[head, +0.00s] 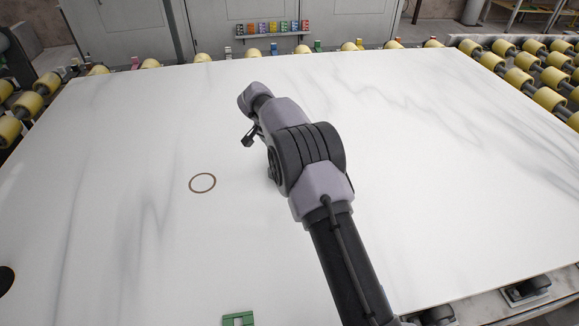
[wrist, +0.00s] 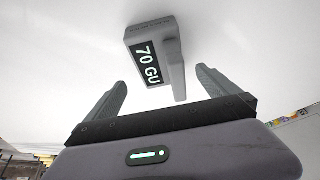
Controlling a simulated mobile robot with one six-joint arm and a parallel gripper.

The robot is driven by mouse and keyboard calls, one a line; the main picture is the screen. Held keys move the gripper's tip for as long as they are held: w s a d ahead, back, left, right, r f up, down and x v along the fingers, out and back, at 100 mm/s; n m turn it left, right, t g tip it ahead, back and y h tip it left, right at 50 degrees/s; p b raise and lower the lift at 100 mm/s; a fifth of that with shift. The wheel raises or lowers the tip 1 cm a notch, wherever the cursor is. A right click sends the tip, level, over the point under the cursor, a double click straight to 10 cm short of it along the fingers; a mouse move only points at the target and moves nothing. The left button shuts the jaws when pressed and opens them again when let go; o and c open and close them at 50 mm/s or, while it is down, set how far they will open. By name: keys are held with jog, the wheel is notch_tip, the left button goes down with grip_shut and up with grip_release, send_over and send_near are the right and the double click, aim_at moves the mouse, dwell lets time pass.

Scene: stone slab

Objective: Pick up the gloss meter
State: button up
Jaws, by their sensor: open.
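The gloss meter (wrist: 170,45) is a grey box on the white slab in the wrist view, with a dark display reading "70 GU" and a narrower part reaching down toward my gripper. My gripper (wrist: 160,79) is open, its two grey fingers apart. The meter's lower end shows between the fingertips, and most of its body lies beyond them. I see no contact, and the height above the slab is hard to tell. In the head view my arm reaches out over the slab (head: 430,160); the meter and finger tips do not show there.
A thin brown ring (head: 203,183) lies flat on the slab, left of my arm. A black round thing (head: 5,280) is at the left edge and a green piece (head: 238,319) at the near edge. Yellow rollers (head: 520,78) border the slab. Much of the slab is clear.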

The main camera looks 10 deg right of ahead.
jog(key=b+x, duration=0.3)
jog(key=x, duration=0.6)
jog(key=shift+d+f, duration=0.2)
jog(key=shift+r, duration=0.15)
jog(key=c, duration=1.7)
